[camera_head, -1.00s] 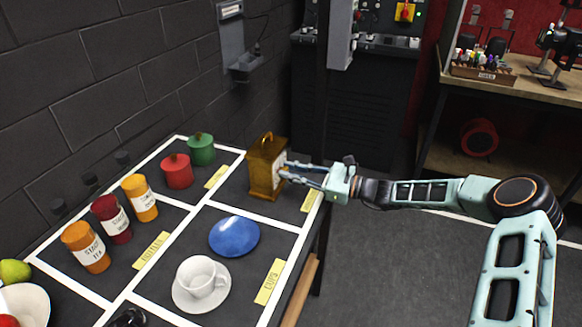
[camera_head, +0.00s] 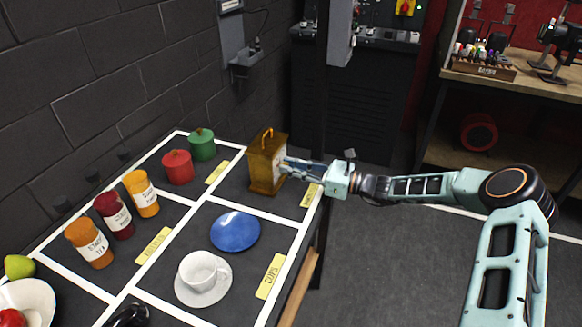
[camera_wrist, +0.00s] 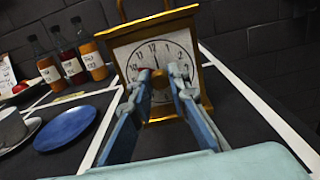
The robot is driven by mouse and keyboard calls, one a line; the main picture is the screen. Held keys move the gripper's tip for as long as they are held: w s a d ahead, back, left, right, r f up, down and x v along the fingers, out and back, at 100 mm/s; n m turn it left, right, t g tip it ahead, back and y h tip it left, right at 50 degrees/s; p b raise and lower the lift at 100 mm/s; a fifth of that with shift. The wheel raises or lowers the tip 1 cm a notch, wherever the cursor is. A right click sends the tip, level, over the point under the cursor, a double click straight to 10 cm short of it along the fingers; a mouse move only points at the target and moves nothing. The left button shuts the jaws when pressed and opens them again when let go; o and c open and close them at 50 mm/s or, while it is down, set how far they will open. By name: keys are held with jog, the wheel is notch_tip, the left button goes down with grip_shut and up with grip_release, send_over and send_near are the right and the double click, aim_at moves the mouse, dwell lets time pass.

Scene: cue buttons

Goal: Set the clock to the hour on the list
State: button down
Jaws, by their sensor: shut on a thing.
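A brass-brown clock (camera_head: 265,176) with a top handle stands upright in the far right section of the table. Its white face with dark numerals shows in the wrist view (camera_wrist: 128,54). My gripper (camera_head: 284,167) reaches it from the right, at its face. The fingers hide the lower part of the dial, and I cannot read the hour clearly. I cannot make out a readable list.
A blue plate (camera_head: 235,232) and a white cup on a saucer (camera_head: 187,295) lie in front of the clock. Red (camera_head: 177,169) and green (camera_head: 202,146) canisters stand to its left. Several labelled jars (camera_head: 115,217) stand further left. A brick wall is behind.

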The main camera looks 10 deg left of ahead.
jog(key=c, duration=1.8)
grip_release()
jog(key=d, duration=0.4)
jog(key=s+d, duration=0.1)
jog(key=d, duration=0.7)
jog(key=shift+s, duration=0.35)
